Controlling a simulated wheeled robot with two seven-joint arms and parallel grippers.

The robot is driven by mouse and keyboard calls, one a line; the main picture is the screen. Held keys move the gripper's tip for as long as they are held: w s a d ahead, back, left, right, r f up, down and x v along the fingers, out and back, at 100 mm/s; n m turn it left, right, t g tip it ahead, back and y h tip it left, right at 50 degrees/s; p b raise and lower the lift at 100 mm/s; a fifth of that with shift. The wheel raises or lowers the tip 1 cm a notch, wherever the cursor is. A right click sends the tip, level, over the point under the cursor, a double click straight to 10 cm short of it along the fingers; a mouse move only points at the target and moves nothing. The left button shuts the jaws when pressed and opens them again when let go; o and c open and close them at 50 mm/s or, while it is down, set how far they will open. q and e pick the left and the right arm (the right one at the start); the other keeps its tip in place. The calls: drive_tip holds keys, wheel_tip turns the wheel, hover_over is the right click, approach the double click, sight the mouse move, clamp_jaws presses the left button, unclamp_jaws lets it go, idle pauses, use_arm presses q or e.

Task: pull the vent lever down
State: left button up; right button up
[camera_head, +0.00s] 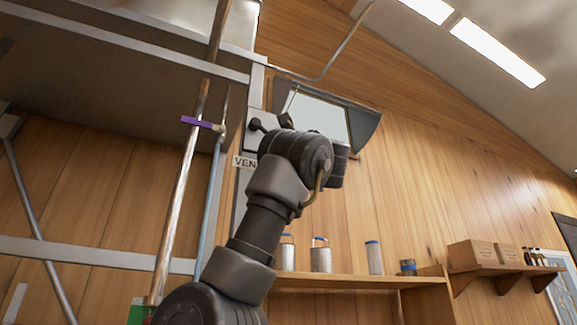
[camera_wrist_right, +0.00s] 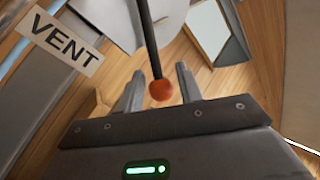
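The vent lever is a dark rod (camera_wrist_right: 150,42) ending in a red-orange ball knob (camera_wrist_right: 161,90), seen in the right wrist view. My right gripper (camera_wrist_right: 159,74) is open, with one finger on each side of the knob in the picture. I see gaps between the knob and both fingers; whether it lies at fingertip depth I cannot tell. A white VENT label (camera_wrist_right: 60,42) is to the left; it also shows partly in the head view (camera_head: 244,162). There my right arm covers the gripper and most of the lever area. My left gripper is not in view.
A metal pole (camera_head: 180,200) with a purple clamp (camera_head: 198,122) stands left of my right arm. A wooden shelf (camera_head: 350,281) with several jars is below and right. A grey-framed opening (camera_head: 322,115) is behind the arm. A higher metal frame crosses the upper left.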

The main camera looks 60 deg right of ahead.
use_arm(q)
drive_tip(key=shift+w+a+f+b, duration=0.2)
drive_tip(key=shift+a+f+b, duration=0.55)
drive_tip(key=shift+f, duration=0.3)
use_arm(e)
drive_tip(key=shift+v, duration=1.75)
drive_tip(key=shift+d, duration=0.1)
